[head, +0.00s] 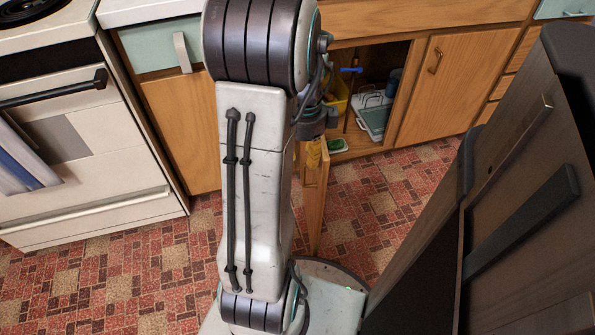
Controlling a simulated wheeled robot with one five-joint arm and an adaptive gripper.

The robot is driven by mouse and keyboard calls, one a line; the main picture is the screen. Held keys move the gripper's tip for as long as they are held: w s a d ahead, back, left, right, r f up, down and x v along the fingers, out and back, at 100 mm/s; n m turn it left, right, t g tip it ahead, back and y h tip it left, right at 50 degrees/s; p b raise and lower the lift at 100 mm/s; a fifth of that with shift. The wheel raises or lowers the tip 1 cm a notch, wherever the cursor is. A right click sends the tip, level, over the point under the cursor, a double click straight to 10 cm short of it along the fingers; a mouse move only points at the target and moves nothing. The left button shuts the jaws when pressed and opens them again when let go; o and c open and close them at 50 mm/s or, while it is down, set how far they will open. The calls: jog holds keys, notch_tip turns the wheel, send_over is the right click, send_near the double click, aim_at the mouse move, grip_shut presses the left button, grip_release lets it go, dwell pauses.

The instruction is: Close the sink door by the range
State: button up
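The sink door (315,205) is a wooden cabinet door that stands open. It swings out from the sink cabinet toward me and shows as a narrow, nearly edge-on panel just right of my upright arm. My arm hides part of it and the left part of the cabinet opening (374,70). The range (75,140) is white with a dark handle and stands at the left. My gripper cannot be made out; my arm covers the middle of the view, so I cannot see whether anything touches the door.
A closed wooden door (455,80) is right of the opening. Inside are a yellow container (337,100) and a white rack (375,112). A large dark cabinet-like object (530,200) blocks the right. Patterned red floor (375,205) is clear between them.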

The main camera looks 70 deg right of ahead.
jog(key=b, duration=0.2)
send_over(303, 185)
jog(key=shift+d+f, duration=0.15)
jog(key=shift+f, duration=1.25)
jog(key=shift+d+f, duration=0.1)
jog(key=shift+f, duration=1.3)
grip_shut()
